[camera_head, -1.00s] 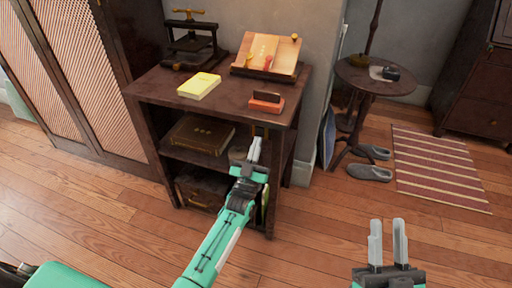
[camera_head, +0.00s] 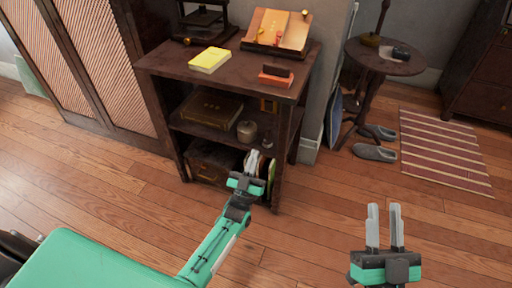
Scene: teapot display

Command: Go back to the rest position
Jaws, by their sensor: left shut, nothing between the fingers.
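My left gripper (camera_head: 251,162) is at the front of the dark wooden shelf unit (camera_head: 172,62), in front of its lower right part. Its fingers are shut and hold nothing. My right gripper (camera_head: 384,222) is at the lower right, fingers pointing up, with a clear gap between them and nothing in it. It is apart from all furniture, over the wooden floor.
The shelf top holds a yellow book (camera_head: 210,60), a red-based block (camera_head: 275,76) and a book stand (camera_head: 278,32). Below are a brown book (camera_head: 212,108), a small jar (camera_head: 247,131) and a case (camera_head: 211,162). A round table (camera_head: 385,58), slippers (camera_head: 374,152) and a striped rug (camera_head: 440,150) lie right.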

